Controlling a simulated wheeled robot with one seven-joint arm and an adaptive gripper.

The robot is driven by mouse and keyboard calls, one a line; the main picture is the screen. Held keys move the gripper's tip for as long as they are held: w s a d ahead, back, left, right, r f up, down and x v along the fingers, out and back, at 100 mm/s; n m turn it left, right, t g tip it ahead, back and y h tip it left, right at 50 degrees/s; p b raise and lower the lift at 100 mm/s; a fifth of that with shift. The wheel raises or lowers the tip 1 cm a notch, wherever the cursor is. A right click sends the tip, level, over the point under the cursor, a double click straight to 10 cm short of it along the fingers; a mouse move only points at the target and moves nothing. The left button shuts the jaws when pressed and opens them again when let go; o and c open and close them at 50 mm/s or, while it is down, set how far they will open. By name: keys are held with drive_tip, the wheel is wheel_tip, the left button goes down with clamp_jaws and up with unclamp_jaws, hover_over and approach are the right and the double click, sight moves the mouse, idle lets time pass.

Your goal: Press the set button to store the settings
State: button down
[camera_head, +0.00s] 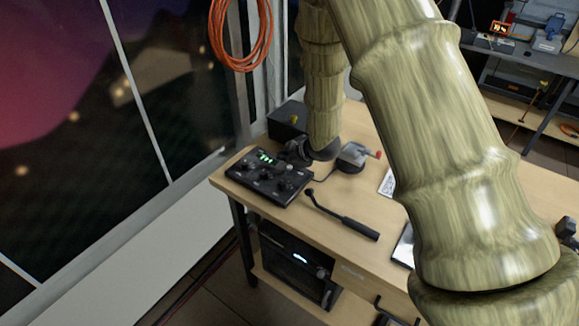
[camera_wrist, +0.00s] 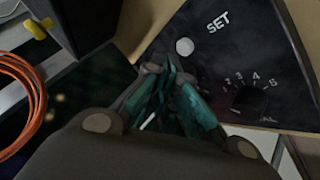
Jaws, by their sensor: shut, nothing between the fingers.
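The set button (camera_wrist: 184,47) is a pale round cap on a black panel, beside the printed word SET in the wrist view. The black control panel (camera_head: 268,180) lies at the left end of the wooden desk, with green lit digits and several knobs. My gripper (camera_wrist: 168,85) is shut and empty. Its fingertips appear close to the set button in the wrist view; whether they touch the panel cannot be told. In the head view my gripper (camera_head: 297,150) is at the panel's back right edge, partly hidden by my arm. The button cannot be made out there.
A numbered dial (camera_wrist: 250,97) sits on the panel near the button. A black-handled tool (camera_head: 345,216) lies in front. An orange cable coil (camera_head: 240,35) hangs above.

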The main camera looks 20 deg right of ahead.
drive_tip(key=shift+r+p, duration=1.65)
drive_tip(key=shift+r, duration=0.85)
drive_tip(key=shift+r, duration=0.1)
